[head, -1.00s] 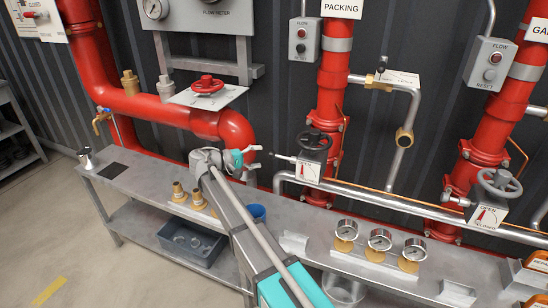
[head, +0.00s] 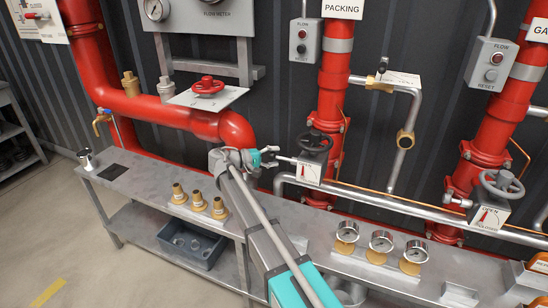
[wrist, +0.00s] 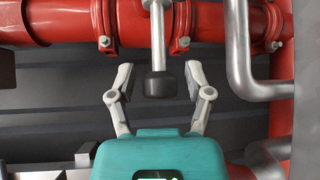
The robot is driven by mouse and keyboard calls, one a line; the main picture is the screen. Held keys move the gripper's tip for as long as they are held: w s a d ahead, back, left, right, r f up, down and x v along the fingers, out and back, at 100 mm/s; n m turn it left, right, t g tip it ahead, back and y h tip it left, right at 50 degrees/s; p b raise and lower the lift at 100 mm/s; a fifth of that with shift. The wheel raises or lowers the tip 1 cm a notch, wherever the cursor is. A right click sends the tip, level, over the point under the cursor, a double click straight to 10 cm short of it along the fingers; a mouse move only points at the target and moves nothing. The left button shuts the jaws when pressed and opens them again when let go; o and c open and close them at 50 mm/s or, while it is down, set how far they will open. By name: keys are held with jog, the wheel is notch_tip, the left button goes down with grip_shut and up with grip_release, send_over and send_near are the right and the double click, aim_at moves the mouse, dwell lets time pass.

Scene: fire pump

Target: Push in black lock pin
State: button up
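The lock pin is a silver rod with a black knob (wrist: 160,84) in the wrist view. In the head view its rod (head: 286,159) sticks out to the left from the valve with the black handwheel (head: 314,142). My gripper (wrist: 158,74) is open, with one finger on each side of the knob. A gap shows between the knob and each finger, and nothing is held. In the head view my gripper (head: 268,155) is at the left end of the pin, and the knob is hard to make out there.
A red pipe (wrist: 75,22) runs behind the pin. A silver pipe (wrist: 238,55) stands to its right in the wrist view. The metal bench (head: 150,187) below carries brass fittings (head: 199,199) and gauges (head: 381,241).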

aim_at(282, 159)
grip_shut()
jog(key=shift+s+d, duration=0.35)
jog(key=shift+d, duration=0.5)
jog(key=shift+s+d, duration=0.3)
jog(key=shift+d, duration=0.5)
jog(key=shift+o, duration=1.7)
grip_release()
jog(key=shift+w+a, duration=0.1)
jog(key=shift+a, duration=0.05)
